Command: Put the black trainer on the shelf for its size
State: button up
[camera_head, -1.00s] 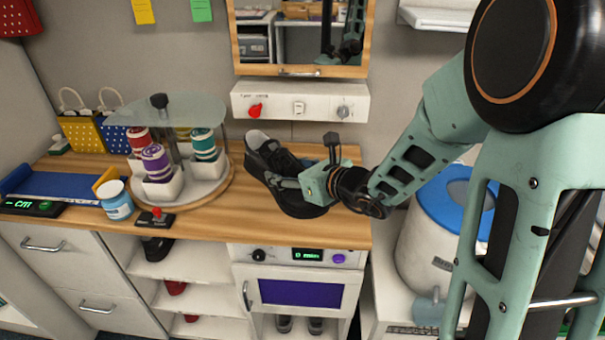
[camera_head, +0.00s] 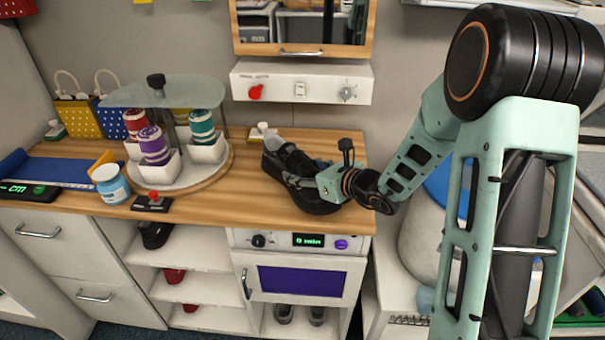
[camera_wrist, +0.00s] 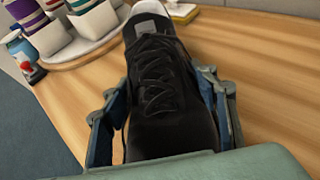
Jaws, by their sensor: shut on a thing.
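The black trainer (camera_head: 296,182) is at the right part of the wooden counter (camera_head: 240,185) in the head view. My gripper (camera_head: 312,184) is shut on it from the right, and it hides part of the shoe. In the wrist view the trainer (camera_wrist: 165,85) lies between the two fingers (camera_wrist: 165,110), laces up, with a grey patch on its tongue. I cannot tell whether its sole touches the counter. Open white shelves (camera_head: 205,255) under the counter hold a black shoe (camera_head: 154,234) on top and red shoes (camera_head: 174,275) lower down. Grey shoes (camera_head: 300,314) stand under the purple-windowed oven. No size labels are readable.
A round carousel (camera_head: 215,165) with coloured rolls stands left of the trainer. A blue-labelled jar (camera_head: 111,185), a red-knobbed box (camera_head: 152,203) and a blue mat (camera_head: 75,170) with a green display lie further left. A white bin stands right of the counter.

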jog(key=o, duration=1.6)
jog(key=shift+c, duration=0.2)
jog(key=shift+r, duration=0.1)
